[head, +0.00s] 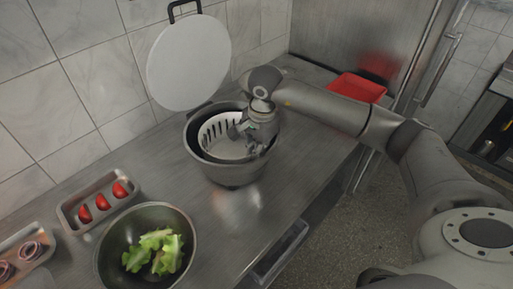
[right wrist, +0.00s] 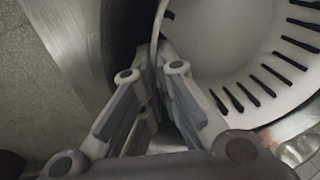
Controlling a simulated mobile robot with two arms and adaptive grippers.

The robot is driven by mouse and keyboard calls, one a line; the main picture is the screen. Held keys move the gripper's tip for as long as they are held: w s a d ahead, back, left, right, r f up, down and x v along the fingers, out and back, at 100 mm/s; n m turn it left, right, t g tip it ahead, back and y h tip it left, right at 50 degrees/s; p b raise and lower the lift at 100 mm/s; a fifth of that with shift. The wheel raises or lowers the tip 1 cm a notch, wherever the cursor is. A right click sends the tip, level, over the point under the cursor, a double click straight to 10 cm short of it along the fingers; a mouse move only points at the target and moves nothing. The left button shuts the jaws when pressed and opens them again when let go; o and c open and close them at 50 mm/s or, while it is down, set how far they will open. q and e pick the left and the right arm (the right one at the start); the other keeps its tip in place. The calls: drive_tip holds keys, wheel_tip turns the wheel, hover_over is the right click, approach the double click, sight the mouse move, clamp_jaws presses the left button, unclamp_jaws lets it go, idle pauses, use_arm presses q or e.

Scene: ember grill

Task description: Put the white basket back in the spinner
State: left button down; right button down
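The white basket (head: 222,143) with dark slots sits inside the grey spinner bowl (head: 234,176) on the counter, its rim close to the bowl's rim. The basket also fills the upper right of the right wrist view (right wrist: 228,60). My right gripper (head: 256,143) reaches down at the right side of the basket. In the right wrist view its fingers (right wrist: 158,62) are close together, one on each side of the basket's wall, and look shut on it. The fingertips are partly hidden. The round white spinner lid (head: 189,62) stands open behind the bowl. My left gripper is not in view.
A dark bowl of lettuce (head: 111,256) stands at the front left. A tray with tomatoes (head: 68,213) and a tray with onion rings (head: 40,240) are beside it. A red container (head: 357,87) is at the back right. The tiled wall is close behind.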

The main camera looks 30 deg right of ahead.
drive_tip(key=shift+f, duration=0.2)
drive_tip(key=c, duration=1.9)
unclamp_jaws()
drive_tip(key=shift+r, duration=0.1)
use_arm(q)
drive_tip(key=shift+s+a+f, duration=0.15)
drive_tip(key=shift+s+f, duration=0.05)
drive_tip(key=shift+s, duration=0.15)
use_arm(e)
drive_tip(key=shift+r, duration=0.1)
